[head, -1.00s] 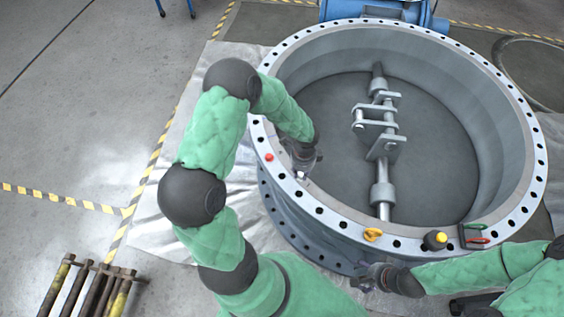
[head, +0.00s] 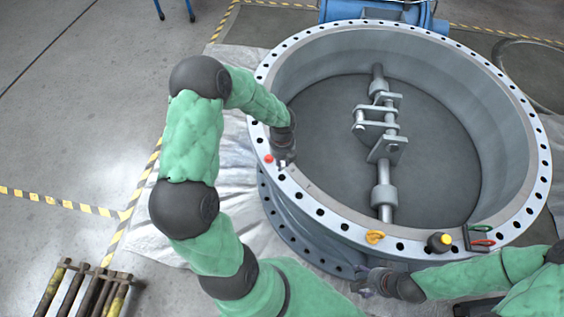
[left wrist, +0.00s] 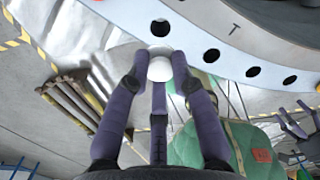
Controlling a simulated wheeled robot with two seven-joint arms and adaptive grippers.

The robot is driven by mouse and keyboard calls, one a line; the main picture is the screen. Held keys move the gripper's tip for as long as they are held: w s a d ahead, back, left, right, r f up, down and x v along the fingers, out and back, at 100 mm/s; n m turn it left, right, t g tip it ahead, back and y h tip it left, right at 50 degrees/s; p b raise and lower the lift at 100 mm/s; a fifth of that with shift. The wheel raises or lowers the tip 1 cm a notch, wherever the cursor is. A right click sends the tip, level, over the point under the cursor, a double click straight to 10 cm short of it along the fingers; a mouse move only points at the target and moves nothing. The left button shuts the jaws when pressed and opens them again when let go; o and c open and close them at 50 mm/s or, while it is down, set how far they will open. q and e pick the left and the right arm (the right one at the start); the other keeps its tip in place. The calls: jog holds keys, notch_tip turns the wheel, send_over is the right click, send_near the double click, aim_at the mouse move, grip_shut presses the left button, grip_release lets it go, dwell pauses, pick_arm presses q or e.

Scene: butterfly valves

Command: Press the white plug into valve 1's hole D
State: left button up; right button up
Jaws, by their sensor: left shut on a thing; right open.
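The valve (head: 345,228) is a large grey ring body with a flange full of dark bolt holes and a shaft with brackets inside. My left gripper (head: 283,163) is over the flange at its left side, close to a red plug. In the left wrist view its fingers are shut on the white plug (left wrist: 160,68), whose pale rounded top shows between them. A dark flange hole (left wrist: 160,27) lies just beyond the plug; the plug appears outside it. My right gripper (head: 368,281) is open and empty beside the front outer wall.
A red plug (head: 268,158) sits on the left flange. A yellow-orange object (head: 375,237), a black item with a yellow top (head: 440,242) and a tray with red and green handles (head: 480,240) are on the front flange. A pipe rack (head: 85,290) stands at lower left.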

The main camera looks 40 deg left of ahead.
pick_arm(q)
jog(key=b, duration=0.6)
send_over(282, 173)
jog(key=s+d, duration=0.1)
jog(key=s, duration=0.1)
jog(key=shift+f, duration=2.9)
jog(key=shift+w+d, duration=0.1)
jog(key=shift+w, duration=0.1)
jog(key=shift+p, duration=0.8)
jog(key=shift+f+b, duration=0.3)
jog(key=shift+f, duration=0.45)
jog(key=shift+p, duration=0.35)
jog(key=shift+f, duration=0.3)
jog(key=shift+f+b, duration=0.25)
jog(key=shift+b, duration=0.1)
jog(key=o, duration=1.4)
jog(key=shift+r, duration=0.1)
jog(key=shift+c, duration=0.2)
